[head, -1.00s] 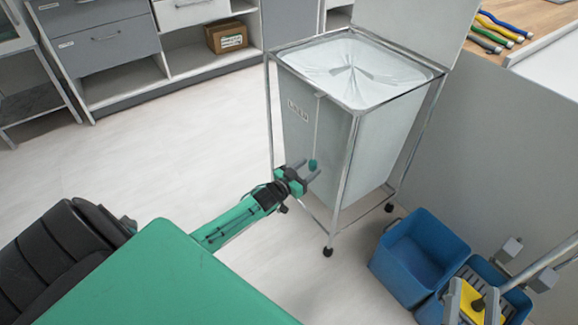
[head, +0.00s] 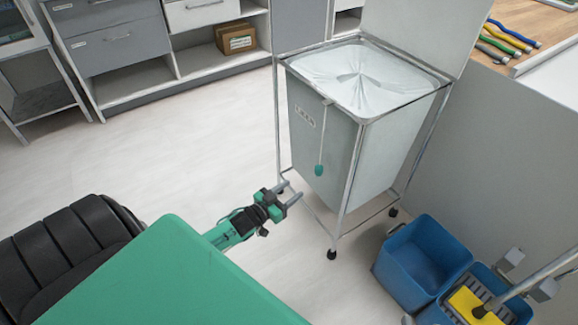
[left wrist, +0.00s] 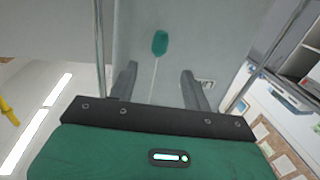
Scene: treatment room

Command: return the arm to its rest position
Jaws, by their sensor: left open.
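My left gripper (head: 287,194) is open and empty, low in front of the linen hamper's metal frame. Its two fingers also show in the left wrist view (left wrist: 157,88), with clear space between them. The hamper (head: 325,137) is a grey bag in a wheeled metal stand with a pale liner (head: 390,75) over its top. A green pull knob (head: 318,170) hangs on a cord down its front. In the left wrist view the knob (left wrist: 160,42) is beyond the fingertips, apart from them. My right gripper is out of view.
Blue buckets (head: 418,262) with a yellow mop part (head: 474,307) stand at the lower right. A black padded seat (head: 65,245) is at the lower left. Grey cabinets (head: 115,45) line the back. The white floor (head: 170,150) left of the hamper is clear.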

